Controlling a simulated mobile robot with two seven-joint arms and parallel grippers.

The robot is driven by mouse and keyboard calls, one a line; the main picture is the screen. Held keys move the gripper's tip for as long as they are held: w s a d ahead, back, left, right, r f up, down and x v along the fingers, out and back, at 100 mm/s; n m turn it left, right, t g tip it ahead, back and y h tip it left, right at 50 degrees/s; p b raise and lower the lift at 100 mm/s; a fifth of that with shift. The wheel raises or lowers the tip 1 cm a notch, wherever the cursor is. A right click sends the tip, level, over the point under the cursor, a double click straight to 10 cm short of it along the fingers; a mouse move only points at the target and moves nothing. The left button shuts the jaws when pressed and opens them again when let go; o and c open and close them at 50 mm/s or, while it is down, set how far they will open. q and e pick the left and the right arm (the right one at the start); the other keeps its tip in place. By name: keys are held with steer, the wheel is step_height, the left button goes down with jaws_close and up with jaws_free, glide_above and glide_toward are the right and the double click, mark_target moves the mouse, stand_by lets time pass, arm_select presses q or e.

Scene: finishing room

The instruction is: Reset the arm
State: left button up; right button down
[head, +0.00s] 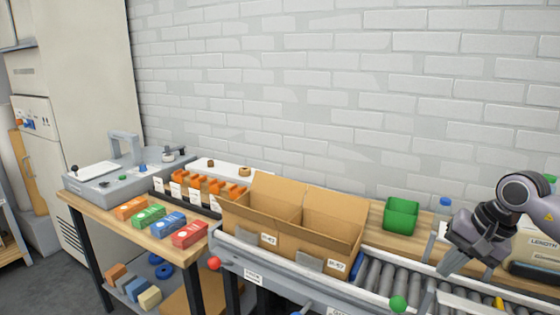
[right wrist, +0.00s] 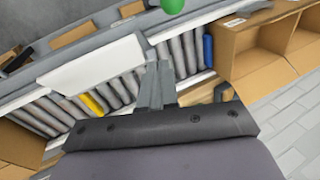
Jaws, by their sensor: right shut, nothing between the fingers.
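My right arm (head: 528,195) comes in from the right edge of the head view. My right gripper (head: 446,268) points down over the roller conveyor and is shut and empty. In the right wrist view its fingers (right wrist: 157,80) are together above the rollers, with nothing between them. My left arm and gripper are not in view.
An open cardboard box (head: 290,238) with two compartments stands left of my right gripper. The conveyor rollers (head: 385,278) lie below, with a green bin (head: 401,214) behind. Several coloured boxes (head: 168,224) lie on the left bench.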

steer(key=s+a+f+m+t+y, duration=0.15)
steer(key=s+a+m+y, duration=0.25)
steer(key=a+m+y, duration=0.6)
steer(key=s+a+f+m+y, duration=0.35)
steer(key=a+m, duration=0.25)
steer(key=a, duration=0.8)
steer(key=s+d+f+n+t+h, duration=0.2)
steer(key=s+d+f+n+h, duration=0.2)
steer(key=f+n, duration=0.4)
steer(key=s+d+f+n+t+h, duration=0.2)
steer(key=s+d+f+n+h, duration=0.2)
steer(key=s+f+n, duration=0.3)
steer(key=s+d+f+n+t+h, duration=0.2)
steer(key=s+d+f+n+h, duration=0.2)
steer(key=s+f+n+h, duration=0.2)
step_height(320, 180, down, 3)
steer(key=n, duration=0.4)
steer(key=shift+r, duration=0.2)
steer(key=shift+h, duration=0.25)
